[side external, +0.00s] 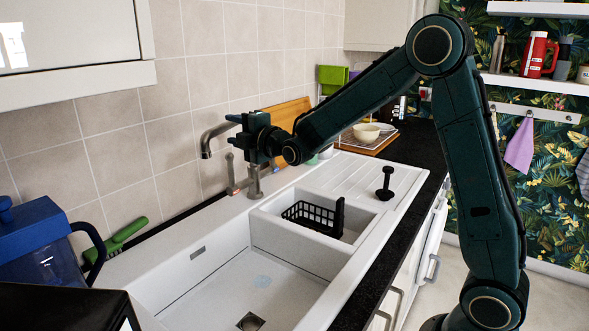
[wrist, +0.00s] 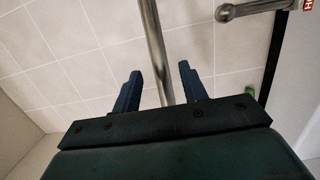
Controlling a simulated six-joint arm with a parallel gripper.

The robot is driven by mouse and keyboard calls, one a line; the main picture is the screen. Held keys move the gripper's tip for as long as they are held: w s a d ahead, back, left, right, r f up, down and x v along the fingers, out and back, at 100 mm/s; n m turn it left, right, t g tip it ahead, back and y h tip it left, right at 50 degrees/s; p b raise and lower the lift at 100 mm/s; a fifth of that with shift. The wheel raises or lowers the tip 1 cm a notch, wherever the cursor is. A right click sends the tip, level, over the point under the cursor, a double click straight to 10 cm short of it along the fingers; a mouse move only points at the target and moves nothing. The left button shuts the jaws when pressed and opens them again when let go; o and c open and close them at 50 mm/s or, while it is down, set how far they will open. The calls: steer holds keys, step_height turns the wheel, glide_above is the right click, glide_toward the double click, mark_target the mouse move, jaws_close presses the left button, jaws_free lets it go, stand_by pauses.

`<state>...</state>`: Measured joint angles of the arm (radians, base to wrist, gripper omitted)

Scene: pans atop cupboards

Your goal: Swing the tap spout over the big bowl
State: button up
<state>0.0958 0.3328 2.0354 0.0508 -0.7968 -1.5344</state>
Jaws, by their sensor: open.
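The metal tap (side external: 255,183) stands behind the sink. Its curved spout (side external: 211,136) reaches left of my gripper, with its outlet pointing down in front of the tiles. The big bowl (side external: 285,274) is the large white basin at the front, empty, with a drain in its floor. My gripper (side external: 236,127) is at the spout, hiding part of it in the side view. In the wrist view my gripper (wrist: 160,84) is open, and a metal pipe (wrist: 153,45) of the tap passes between the fingers. I cannot tell whether either finger touches it.
A smaller basin holds a black rack (side external: 313,214), with a black plunger-like item (side external: 385,182) on the drainer to its right. A blue container (side external: 40,245) and a green-handled brush (side external: 115,240) are at the left. A cream bowl (side external: 367,132) stands farther back. The space above the big basin is clear.

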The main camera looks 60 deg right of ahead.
mark_target(227, 128)
steer(key=shift+w+d, duration=0.25)
steer(key=shift+w, duration=1.35)
steer(key=shift+w+d, duration=0.2)
steer(key=shift+w, duration=1.4)
jaws_close()
